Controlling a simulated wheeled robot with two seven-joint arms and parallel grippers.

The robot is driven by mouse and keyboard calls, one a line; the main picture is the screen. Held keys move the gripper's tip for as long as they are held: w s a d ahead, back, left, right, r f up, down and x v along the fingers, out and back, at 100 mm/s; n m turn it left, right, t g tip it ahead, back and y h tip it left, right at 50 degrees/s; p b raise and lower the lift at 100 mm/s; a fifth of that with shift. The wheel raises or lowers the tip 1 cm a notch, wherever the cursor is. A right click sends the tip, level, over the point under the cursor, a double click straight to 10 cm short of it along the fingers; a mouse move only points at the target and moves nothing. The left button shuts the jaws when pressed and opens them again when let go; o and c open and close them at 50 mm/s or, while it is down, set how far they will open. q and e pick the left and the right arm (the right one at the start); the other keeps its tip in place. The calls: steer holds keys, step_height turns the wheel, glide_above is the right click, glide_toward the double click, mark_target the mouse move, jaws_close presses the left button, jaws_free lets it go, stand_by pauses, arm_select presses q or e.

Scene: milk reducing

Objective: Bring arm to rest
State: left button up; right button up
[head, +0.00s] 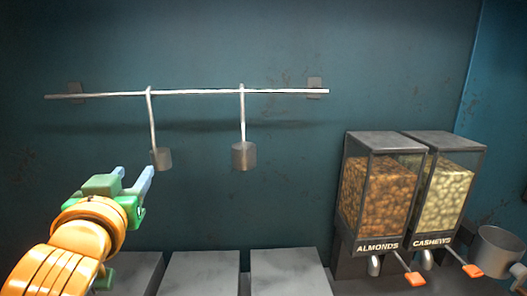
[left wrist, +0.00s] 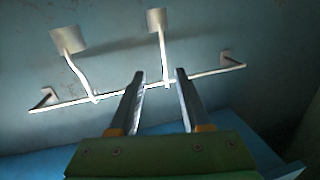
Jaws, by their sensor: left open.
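My left gripper (head: 134,174), green with pale fingers on an orange arm, is raised at the lower left in the head view. Its fingers are apart, with nothing held between them. In the left wrist view the two fingers (left wrist: 160,76) point towards the wall rail (left wrist: 205,74), and one hanging ladle (left wrist: 154,20) shows between and beyond them. A second ladle (left wrist: 68,40) hangs to the left in that view. I cannot tell the exact gap between fingers and ladles. My right gripper is not in view.
The rail (head: 195,92) with two ladles (head: 161,158) (head: 244,156) is on the blue wall. Grey blocks or lids (head: 200,275) lie along the bottom. An almond dispenser (head: 380,190), a cashew dispenser (head: 450,190) and a metal pot (head: 497,252) stand at the right.

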arm_select(q)
steer(key=s+d+f+m+g+h, duration=0.2)
steer(key=f+g, duration=0.2)
steer(key=f, duration=1)
steer(key=s+d+f+m+g+h, duration=0.1)
steer(key=s+d+f+g, duration=0.15)
steer(key=f, duration=1.15)
steer(key=s+f+m+g+h, duration=0.1)
steer(key=s+f+g, duration=0.6)
steer(key=s+f, duration=1.1)
step_height(320, 180, down, 14)
steer(key=s+g, duration=0.1)
steer(key=s, duration=0.1)
steer(key=s+a+f+g, duration=0.1)
steer(key=s+f, duration=1)
steer(key=s, duration=0.1)
steer(key=shift+s+a+g, duration=0.15)
steer(key=shift+a+g, duration=0.2)
steer(key=shift+m, duration=0.3)
